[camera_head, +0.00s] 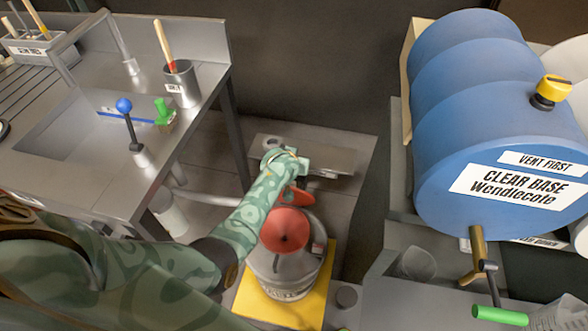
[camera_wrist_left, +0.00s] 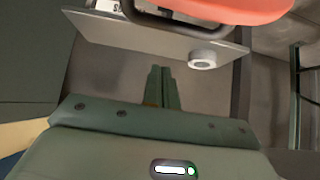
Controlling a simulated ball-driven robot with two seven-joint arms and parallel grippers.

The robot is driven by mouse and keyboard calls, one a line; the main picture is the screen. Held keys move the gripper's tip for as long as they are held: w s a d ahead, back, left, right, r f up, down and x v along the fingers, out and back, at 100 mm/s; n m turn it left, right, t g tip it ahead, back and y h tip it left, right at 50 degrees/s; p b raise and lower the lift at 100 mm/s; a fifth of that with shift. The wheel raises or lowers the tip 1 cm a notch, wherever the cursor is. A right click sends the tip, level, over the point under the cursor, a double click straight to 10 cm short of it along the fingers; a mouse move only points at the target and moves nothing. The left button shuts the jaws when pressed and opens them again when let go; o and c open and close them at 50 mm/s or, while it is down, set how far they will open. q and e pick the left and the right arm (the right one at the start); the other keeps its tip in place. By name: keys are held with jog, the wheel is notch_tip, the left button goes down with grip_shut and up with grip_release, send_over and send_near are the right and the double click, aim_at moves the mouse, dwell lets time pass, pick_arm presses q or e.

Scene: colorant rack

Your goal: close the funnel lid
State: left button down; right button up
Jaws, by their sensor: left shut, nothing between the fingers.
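My left gripper (camera_head: 300,163) is just beyond the lid, over a grey plate. In the left wrist view the left gripper (camera_wrist_left: 164,75) is shut and empty, apart from a red-orange part (camera_wrist_left: 225,8) at the top edge, likely the lid or funnel. My right gripper is out of view.
The can stands on a yellow mat (camera_head: 250,306). The grey plate (camera_head: 335,160) with a round knob (camera_wrist_left: 202,59) lies close to my left gripper. A sink bench (camera_head: 115,185) is at left, a blue drum (camera_head: 470,120) with a brass tap (camera_head: 478,250) at right.

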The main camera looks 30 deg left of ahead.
pick_arm(q)
jog(key=s, duration=0.1)
jog(key=s+f, duration=0.1)
jog(key=s+p, duration=0.1)
jog(key=shift+s+d+f, duration=0.1)
jog(key=shift+d+f, duration=0.15)
jog(key=shift+d, duration=0.1)
jog(key=shift+f, duration=0.2)
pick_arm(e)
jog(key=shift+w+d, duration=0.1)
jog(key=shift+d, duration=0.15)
pick_arm(q)
jog(key=shift+s, duration=0.1)
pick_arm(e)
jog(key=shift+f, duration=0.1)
